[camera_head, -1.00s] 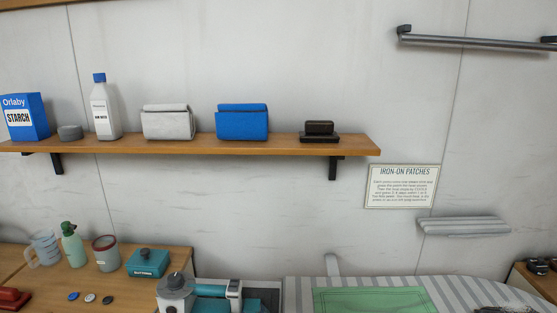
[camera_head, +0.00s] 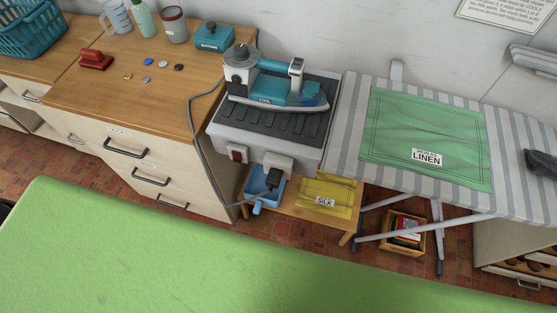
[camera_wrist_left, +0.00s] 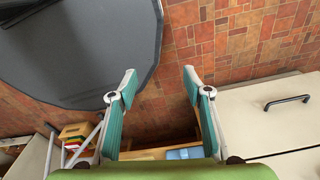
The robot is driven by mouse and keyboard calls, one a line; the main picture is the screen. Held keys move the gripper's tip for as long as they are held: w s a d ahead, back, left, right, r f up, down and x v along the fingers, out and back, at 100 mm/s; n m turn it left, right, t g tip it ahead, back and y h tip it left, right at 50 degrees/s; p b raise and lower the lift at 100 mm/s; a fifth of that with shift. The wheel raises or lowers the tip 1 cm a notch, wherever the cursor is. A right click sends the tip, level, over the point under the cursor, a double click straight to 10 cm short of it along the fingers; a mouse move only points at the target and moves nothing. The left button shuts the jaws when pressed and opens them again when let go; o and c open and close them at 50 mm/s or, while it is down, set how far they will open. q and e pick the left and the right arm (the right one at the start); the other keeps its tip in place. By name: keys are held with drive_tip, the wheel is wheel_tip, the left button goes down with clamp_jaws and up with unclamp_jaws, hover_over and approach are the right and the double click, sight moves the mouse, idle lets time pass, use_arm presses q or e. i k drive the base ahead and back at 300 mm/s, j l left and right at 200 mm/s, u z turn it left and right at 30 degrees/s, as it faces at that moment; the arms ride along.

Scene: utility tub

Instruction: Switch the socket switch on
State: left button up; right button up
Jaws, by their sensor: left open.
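A white box with a dark red rocker switch (camera_head: 237,153) sits on the front of the iron's stand, at the left. To its right is a white socket box (camera_head: 279,161) with a dark plug below it and a grey cord. I cannot tell which way the switch is set. My left gripper (camera_wrist_left: 160,80) shows only in the left wrist view. Its two teal fingers are wide apart with nothing between them, above the brick floor. The switch does not show there, and the gripper is not in the head view. My right gripper is in neither view.
The iron (camera_head: 285,92) rests on its stand, beside the striped ironing board (camera_head: 345,120) with a green linen cloth (camera_head: 425,135). Below are a blue tub (camera_head: 269,187) and a low wooden table (camera_head: 283,213) with yellow silk. Wooden drawers (camera_head: 165,160) stand to the left.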

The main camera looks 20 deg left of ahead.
sight(237, 157)
drive_tip(key=u, duration=0.85)
